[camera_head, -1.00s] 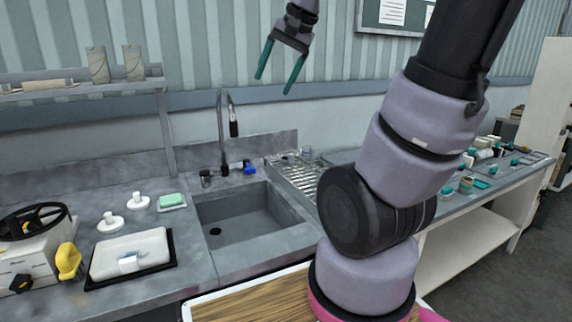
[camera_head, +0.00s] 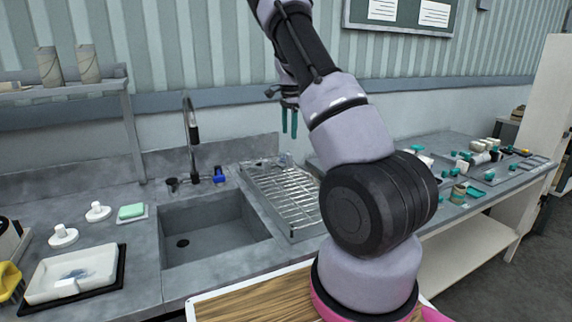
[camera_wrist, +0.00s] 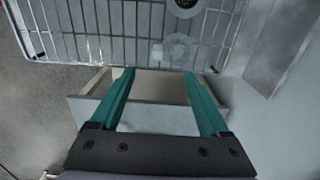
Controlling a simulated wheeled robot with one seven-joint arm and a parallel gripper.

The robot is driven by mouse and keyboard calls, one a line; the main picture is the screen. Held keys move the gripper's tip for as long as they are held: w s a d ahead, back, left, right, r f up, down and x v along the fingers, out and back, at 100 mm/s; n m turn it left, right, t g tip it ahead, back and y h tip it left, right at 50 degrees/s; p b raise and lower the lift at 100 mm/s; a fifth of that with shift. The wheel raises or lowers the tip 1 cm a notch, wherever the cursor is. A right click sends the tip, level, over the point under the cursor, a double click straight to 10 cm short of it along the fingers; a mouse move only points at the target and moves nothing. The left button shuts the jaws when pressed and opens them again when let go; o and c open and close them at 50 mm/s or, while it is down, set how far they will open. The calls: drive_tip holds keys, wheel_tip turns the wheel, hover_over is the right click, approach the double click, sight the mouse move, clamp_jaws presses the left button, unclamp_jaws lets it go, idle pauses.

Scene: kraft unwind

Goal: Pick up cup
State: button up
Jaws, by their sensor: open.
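A small clear cup-like object (camera_head: 286,160) stands at the back edge of the wire drying rack, right of the sink. In the wrist view a clear, round object (camera_wrist: 179,49), perhaps the same cup, shows through or on the wires beyond my fingertips. My gripper (camera_head: 289,137) hangs above the back of the rack with its teal fingers pointing down. In the wrist view my gripper (camera_wrist: 159,74) is open with nothing between its fingers. The clear object lies ahead of the fingertips, slightly right of centre, and apart from them.
The wire rack (camera_head: 284,196) sits beside the sink (camera_head: 213,230). A faucet (camera_head: 191,125) rises behind the sink. A dark round item with a pale rim (camera_wrist: 185,4) is at the wrist view's top edge. Small items crowd the right-hand table (camera_head: 450,222). A white tray (camera_head: 75,272) lies left.

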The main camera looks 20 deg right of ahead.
sight(289, 155)
wheel_tip(289, 155, down, 11)
drive_tip(key=shift+w+r, duration=0.1)
drive_tip(key=shift+w, duration=0.05)
clamp_jaws()
idle(0.5)
